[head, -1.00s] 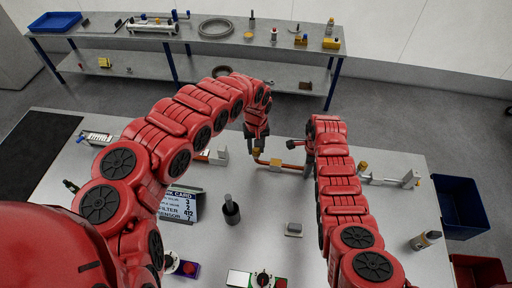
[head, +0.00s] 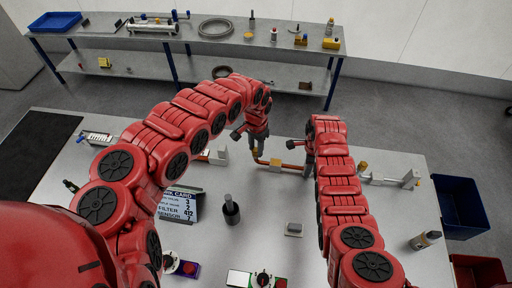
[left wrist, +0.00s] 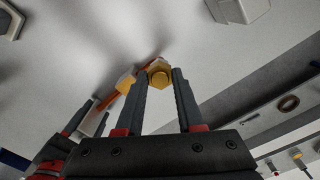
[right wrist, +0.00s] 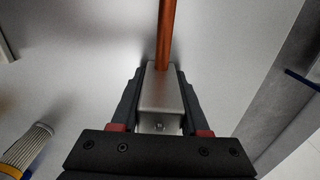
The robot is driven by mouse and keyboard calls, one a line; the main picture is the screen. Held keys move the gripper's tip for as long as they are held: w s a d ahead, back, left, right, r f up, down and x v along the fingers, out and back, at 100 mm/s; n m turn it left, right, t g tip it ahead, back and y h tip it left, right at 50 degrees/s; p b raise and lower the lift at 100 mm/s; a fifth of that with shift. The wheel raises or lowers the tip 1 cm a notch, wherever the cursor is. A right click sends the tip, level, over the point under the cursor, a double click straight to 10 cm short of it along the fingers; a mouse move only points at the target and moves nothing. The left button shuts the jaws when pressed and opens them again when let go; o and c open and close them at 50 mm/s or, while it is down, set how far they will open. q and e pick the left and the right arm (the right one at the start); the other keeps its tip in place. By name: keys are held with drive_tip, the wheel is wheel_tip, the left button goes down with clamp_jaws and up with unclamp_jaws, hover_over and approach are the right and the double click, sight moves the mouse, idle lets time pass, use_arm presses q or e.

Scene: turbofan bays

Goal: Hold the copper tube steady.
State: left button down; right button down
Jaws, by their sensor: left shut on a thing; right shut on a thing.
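The copper tube (head: 291,167) lies just above the table, with brass fittings at its left part. My left gripper (head: 257,154) is shut on a brass hex nut (left wrist: 159,72) at the tube's left end; the nut sits between the fingertips in the left wrist view. My right gripper (head: 308,170) is shut on a grey metal block (right wrist: 160,95), and the copper tube (right wrist: 166,35) runs straight out of the block's far end. The fingers hide part of the block's sides.
A work card (head: 180,204), a dark upright post (head: 231,211) and a small grey block (head: 294,229) stand nearer on the table. A fitting with a grey bracket (head: 409,178) is at right. Blue bin (head: 461,203) stands beyond the right edge.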

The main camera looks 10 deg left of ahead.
sight(256, 150)
use_arm(q)
drive_tip(key=m, duration=0.4)
drive_tip(key=shift+w+m, duration=0.15)
drive_tip(key=shift+m, duration=0.15)
drive_tip(key=m, duration=0.3)
use_arm(e)
drive_tip(key=shift+s+d, duration=0.1)
use_arm(q)
drive_tip(key=shift+m, duration=1.2)
drive_tip(key=c, duration=0.5)
unclamp_jaws()
wheel_tip(256, 150, up, 12)
